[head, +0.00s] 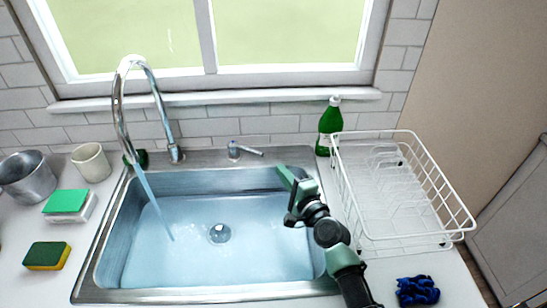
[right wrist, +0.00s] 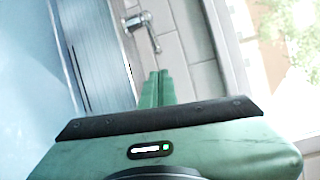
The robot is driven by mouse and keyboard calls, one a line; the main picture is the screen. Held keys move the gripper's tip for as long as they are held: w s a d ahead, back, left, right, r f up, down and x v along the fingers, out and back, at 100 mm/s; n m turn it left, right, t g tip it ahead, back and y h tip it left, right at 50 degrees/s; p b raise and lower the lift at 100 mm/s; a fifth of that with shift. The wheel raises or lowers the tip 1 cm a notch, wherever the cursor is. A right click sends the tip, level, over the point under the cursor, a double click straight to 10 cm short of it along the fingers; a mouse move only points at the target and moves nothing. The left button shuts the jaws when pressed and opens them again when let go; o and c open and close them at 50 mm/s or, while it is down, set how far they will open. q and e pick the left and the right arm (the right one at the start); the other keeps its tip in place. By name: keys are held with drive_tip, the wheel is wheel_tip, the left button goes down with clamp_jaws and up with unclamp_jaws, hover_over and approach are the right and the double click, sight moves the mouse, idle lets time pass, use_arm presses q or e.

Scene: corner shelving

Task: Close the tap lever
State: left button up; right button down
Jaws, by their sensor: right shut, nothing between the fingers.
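The tap lever (head: 240,150) is a small metal handle on the sink's back rim, right of the faucet. Its bar points to the right. It also shows in the right wrist view (right wrist: 141,27), above my fingertips. The chrome faucet (head: 163,112) arches over the sink, and a stream of water (head: 157,208) runs from it into the basin. My right gripper (head: 282,171) is shut and empty over the sink's back right part, to the right of the lever and apart from it. Its green fingers also show in the right wrist view (right wrist: 155,88). My left gripper is not in view.
A white dish rack (head: 455,236) and a green bottle (head: 330,122) stand right of the sink (head: 190,295). A blue cloth (head: 417,291) lies in front of the rack. A pot (head: 27,178), a mug (head: 91,163) and sponges (head: 47,256) are at the left. A window is behind.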

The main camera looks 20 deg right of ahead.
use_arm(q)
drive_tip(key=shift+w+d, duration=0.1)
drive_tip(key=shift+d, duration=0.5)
use_arm(e)
drive_tip(key=x, duration=0.8)
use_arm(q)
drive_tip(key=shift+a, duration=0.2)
use_arm(e)
drive_tip(key=shift+d, duration=0.15)
